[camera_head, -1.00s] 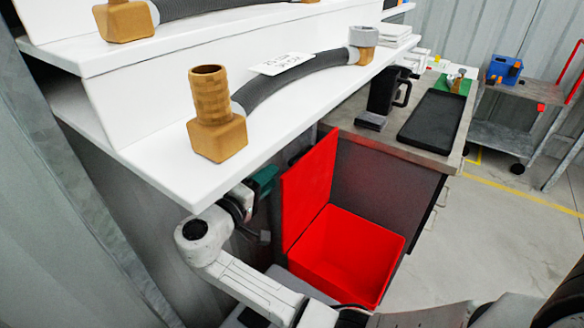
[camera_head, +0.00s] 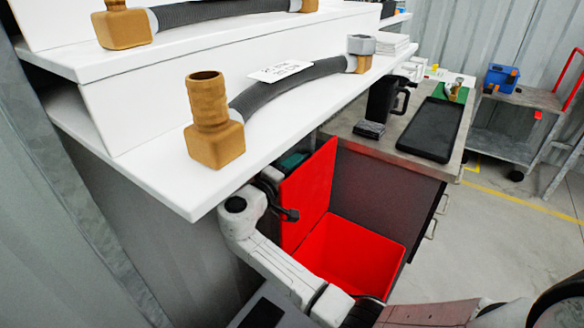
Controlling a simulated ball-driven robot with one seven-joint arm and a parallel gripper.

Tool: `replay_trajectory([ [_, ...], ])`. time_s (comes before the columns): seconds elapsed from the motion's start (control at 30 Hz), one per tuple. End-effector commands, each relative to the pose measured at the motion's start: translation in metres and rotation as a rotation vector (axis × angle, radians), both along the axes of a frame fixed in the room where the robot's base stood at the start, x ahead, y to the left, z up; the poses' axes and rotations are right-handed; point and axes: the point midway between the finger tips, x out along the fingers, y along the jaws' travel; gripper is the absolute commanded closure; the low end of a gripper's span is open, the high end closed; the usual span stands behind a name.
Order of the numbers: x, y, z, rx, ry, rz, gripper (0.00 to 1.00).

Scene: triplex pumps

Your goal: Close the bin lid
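The red bin (camera_head: 355,256) stands on the floor beside the dark cabinet, its inside visible and empty where I can see. Its red lid (camera_head: 308,192) is open and stands roughly upright along the bin's left side. My gripper (camera_head: 291,214) is at the lid's left edge, at the end of my white arm. A dark finger shows in front of the lid's face; the rest of the gripper is behind the lid or under the shelf. I cannot tell whether it touches the lid or how far its fingers are apart.
A white stepped shelf (camera_head: 150,170) with brass-ended hoses (camera_head: 290,85) overhangs my arm closely. A workbench (camera_head: 345,122) with a black tray (camera_head: 430,128) stands behind the bin. A cart (camera_head: 515,125) is at the far right. Open floor (camera_head: 480,240) lies to the right.

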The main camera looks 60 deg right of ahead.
Motion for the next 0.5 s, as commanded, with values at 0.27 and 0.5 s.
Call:
replay_trajectory([
  [0.27, 0.0, -0.0001, -0.0001, 0.0, 0.0, 0.0, 0.69],
  [0.5, 0.0, 0.0001, -0.0004, 0.001, 0.0, 0.0, 0.92],
])
